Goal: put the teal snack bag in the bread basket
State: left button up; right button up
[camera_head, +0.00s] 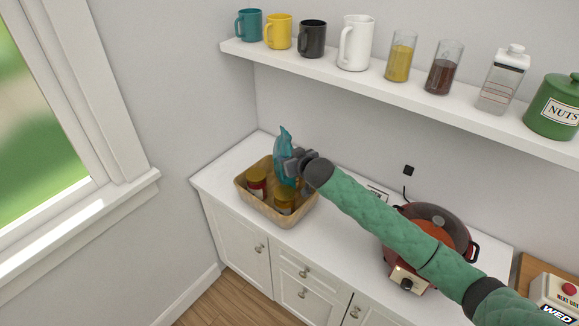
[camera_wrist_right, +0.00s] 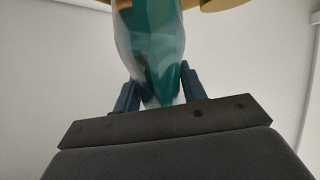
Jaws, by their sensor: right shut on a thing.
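The teal snack bag (camera_head: 284,157) stands upright in my right gripper (camera_head: 292,163) in the head view. It also fills the upper middle of the right wrist view (camera_wrist_right: 152,50), between the two fingers of that gripper (camera_wrist_right: 158,92), which are shut on it. The bag is over the back part of the bread basket (camera_head: 290,218), a tan basket on the white counter. The gripper hides part of the bag, so I cannot tell whether its lower end touches anything. My left gripper is not in view.
A red cooker (camera_head: 437,232) is on the counter to the right. Mugs and jars line the wall shelf (camera_head: 380,87) above. The counter's left end is clear.

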notch_tip(320, 180, down, 5)
jog(key=shift+f+p, duration=0.1)
jog(key=shift+p, duration=0.85)
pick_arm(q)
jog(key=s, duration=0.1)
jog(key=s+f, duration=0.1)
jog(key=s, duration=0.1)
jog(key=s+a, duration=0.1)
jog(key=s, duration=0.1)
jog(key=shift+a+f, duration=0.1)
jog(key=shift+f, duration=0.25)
pick_arm(e)
jog(key=shift+f, duration=0.35)
jog(key=o, duration=1.1)
